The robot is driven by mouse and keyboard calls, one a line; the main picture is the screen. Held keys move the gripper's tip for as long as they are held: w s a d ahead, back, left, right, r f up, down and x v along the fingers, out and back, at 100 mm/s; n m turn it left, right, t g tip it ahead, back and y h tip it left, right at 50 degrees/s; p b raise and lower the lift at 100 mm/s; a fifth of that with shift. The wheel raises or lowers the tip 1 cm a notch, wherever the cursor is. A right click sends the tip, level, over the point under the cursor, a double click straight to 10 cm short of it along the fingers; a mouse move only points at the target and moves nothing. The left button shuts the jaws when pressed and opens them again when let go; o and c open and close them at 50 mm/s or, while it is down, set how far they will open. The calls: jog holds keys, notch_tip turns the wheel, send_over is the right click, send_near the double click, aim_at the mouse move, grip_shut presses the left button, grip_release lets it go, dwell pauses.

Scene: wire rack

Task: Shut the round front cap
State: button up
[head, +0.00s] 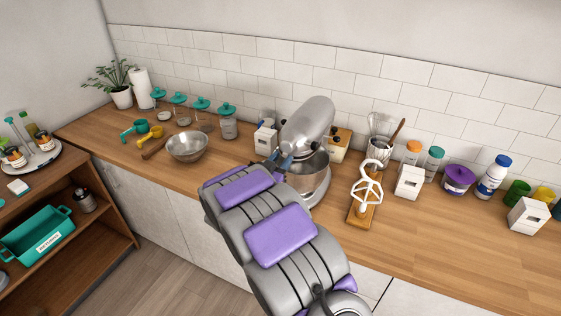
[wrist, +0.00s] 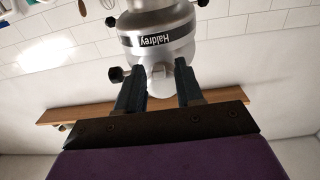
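The silver stand mixer (head: 308,127) stands on the wooden counter with its head tilted up over a metal bowl (head: 318,162). In the wrist view the mixer head (wrist: 155,32) appears upside down, with a dark "Haldrey" band. A small pale rounded piece (wrist: 160,77) at its front, which looks like the front cap, shows between my fingers. My gripper (wrist: 160,98) has its two dark fingers apart, one on each side of this piece; I cannot tell whether they touch it. In the head view my gripper (head: 279,162) is at the mixer's front, and my arm hides part of the area.
A metal bowl (head: 187,147) and several teal-lidded jars stand left on the counter. A white beater (head: 367,187) on a wooden stand and a white box (head: 409,182) stand right of the mixer. The counter's front right is clear.

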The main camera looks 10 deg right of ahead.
jog(key=shift+o, duration=0.3)
jog(key=v, duration=1.7)
jog(key=shift+a+p, duration=0.25)
jog(key=shift+p, duration=0.15)
jog(key=shift+f, duration=0.1)
